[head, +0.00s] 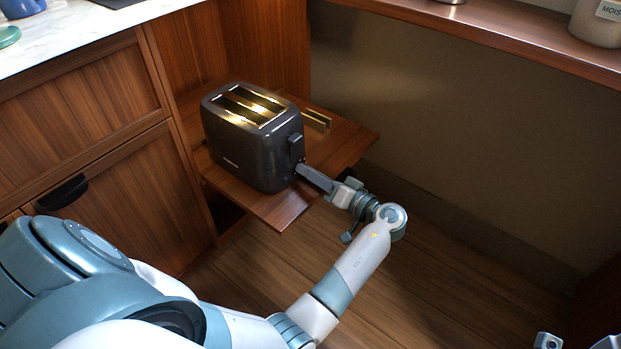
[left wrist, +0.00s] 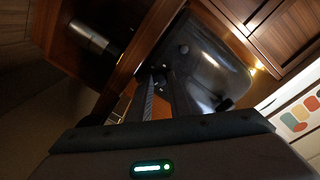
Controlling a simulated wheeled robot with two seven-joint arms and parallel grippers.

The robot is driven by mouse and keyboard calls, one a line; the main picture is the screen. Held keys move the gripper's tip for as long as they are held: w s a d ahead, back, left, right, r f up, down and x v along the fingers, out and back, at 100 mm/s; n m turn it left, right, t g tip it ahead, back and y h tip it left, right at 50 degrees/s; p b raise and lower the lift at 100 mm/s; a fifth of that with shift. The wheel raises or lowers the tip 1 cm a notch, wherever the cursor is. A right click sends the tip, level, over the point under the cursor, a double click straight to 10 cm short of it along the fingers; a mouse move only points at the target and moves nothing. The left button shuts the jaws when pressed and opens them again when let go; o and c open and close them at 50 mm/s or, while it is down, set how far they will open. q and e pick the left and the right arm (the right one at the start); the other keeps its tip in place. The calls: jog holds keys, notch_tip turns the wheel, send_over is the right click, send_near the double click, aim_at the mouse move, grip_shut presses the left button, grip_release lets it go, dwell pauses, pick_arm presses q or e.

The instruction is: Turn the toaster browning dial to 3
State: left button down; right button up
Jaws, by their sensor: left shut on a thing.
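The dark grey toaster (head: 255,150) stands upright on a pull-out wooden shelf (head: 283,211); it also shows in the left wrist view (left wrist: 215,72). Two slots run along its top. A dark lever (head: 296,146) sticks out of its right end face. My left gripper (head: 301,169) reaches this face from the right, its fingertips just below the lever. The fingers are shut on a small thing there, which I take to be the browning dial. The fingers hide the dial, so its setting cannot be read. In the left wrist view the gripper's fingers (left wrist: 158,82) meet the toaster's dark end.
Wooden cabinets (head: 80,100) with a dark handle (head: 62,192) stand left of the toaster. A pale counter (head: 75,38) is above them. A wooden ledge (head: 500,35) with a jar (head: 597,22) runs along the wall.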

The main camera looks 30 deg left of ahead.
dwell(0.3)
pick_arm(q)
jog(key=c, duration=1.6)
grip_release()
